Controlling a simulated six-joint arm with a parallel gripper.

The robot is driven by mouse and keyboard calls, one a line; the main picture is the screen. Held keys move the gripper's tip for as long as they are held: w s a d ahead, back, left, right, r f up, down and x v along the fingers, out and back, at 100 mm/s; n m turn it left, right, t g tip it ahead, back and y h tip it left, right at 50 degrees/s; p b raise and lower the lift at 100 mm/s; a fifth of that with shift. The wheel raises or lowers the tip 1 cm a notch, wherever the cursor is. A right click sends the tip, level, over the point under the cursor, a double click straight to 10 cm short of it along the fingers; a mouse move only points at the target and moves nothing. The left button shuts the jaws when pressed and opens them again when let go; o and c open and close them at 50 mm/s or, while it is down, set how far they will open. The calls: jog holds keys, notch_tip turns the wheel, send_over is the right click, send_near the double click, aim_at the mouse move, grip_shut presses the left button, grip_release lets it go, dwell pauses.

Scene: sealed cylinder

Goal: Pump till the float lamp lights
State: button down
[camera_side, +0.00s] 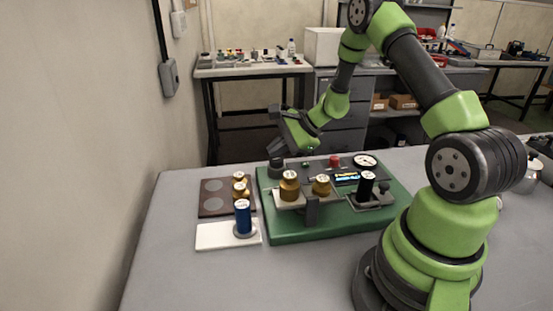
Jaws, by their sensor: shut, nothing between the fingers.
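A green base (300,236) on the table carries a dark panel with a small lit display (347,179), a red round part (335,160) and a white-faced gauge (366,160). I cannot tell which part is the float lamp or whether it is lit. A dark round knob-like part (276,168) stands at the base's back left corner; it may be the pump. My gripper (276,149) is shut and empty just above this part; I cannot tell whether they touch. A black cylinder (367,184) stands at the base's right side.
Two gold cylinders (289,186) (321,186) stand on a raised grey shelf. A blue cylinder (242,215) stands on a white plate (214,237). A brown tray (211,210) holds small gold cylinders at its right. The table's front left is clear.

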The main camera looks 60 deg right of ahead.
aim_at(277, 160)
jog(key=shift+f, duration=0.9)
dwell(0.7)
dwell(0.3)
jog(key=shift+r, duration=1.3)
jog(key=shift+r, duration=0.1)
jog(key=shift+r, duration=2.4)
dwell(0.6)
notch_tip(277, 160, up, 4)
jog(key=shift+f, duration=0.1)
dwell(0.3)
